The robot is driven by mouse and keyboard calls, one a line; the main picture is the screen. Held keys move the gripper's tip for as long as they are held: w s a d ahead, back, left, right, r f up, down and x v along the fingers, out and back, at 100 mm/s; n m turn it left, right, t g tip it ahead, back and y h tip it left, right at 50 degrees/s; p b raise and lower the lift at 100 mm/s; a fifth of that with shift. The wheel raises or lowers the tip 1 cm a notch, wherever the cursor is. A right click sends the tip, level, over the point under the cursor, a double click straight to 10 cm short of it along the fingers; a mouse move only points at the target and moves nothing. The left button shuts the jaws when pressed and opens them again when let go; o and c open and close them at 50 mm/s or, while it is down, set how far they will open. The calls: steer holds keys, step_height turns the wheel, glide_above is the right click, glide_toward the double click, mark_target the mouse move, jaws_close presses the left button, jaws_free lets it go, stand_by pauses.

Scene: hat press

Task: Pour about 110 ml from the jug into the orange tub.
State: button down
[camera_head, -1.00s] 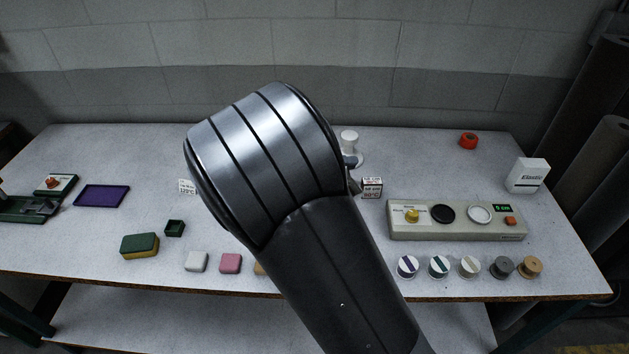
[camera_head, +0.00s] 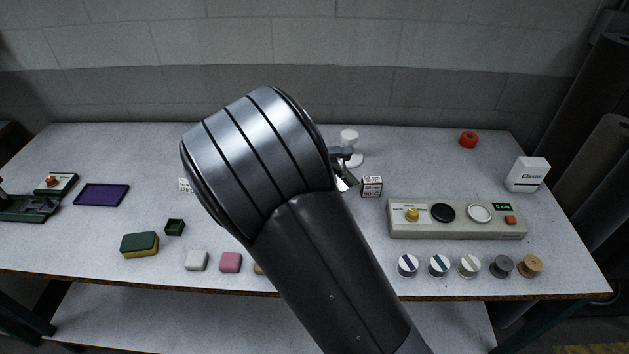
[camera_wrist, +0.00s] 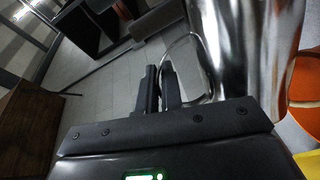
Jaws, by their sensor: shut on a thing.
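The jug (camera_wrist: 245,50) is shiny metal and fills the upper right of the wrist view. My gripper (camera_wrist: 160,80) is shut on its thin wire handle, with the jug's body just right of the fingers. An orange thing, seemingly the orange tub (camera_wrist: 303,85), shows at the right edge of the wrist view, partly hidden by the jug. In the head view my arm hides most of the jug; a small metal part (camera_head: 343,181) shows beside the arm. The tub is not clearly visible there. The jug's contents and any stream are not visible.
Right of my arm stand a small printed box (camera_head: 372,187), a white stand (camera_head: 349,138) and a long beige device (camera_head: 458,232). Several spools line the front edge. A sponge (camera_head: 140,244) and purple tray (camera_head: 102,195) lie left. The back right table is mostly clear.

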mark_target(352, 183)
steer(key=shift+w+a+r, duration=0.15)
steer(key=shift+w+a, duration=0.05)
steer(key=shift+w, duration=0.15)
steer(key=shift+m+y, duration=0.4)
steer(key=shift+m, duration=0.5)
steer(key=s+d+f, duration=0.1)
steer(key=s+d, duration=0.1)
steer(key=s, duration=0.1)
steer(key=shift+d+f, duration=0.1)
steer(key=shift+f, duration=0.3)
steer(key=shift+s+d+f+m+t+y, duration=0.15)
steer(key=shift+s+d+m+t+y, duration=0.3)
steer(key=shift+s+m+y, duration=0.3)
steer(key=shift+s+d+f+m, duration=0.1)
steer(key=shift+d+f+m, duration=0.05)
steer(key=shift+f+m, duration=0.4)
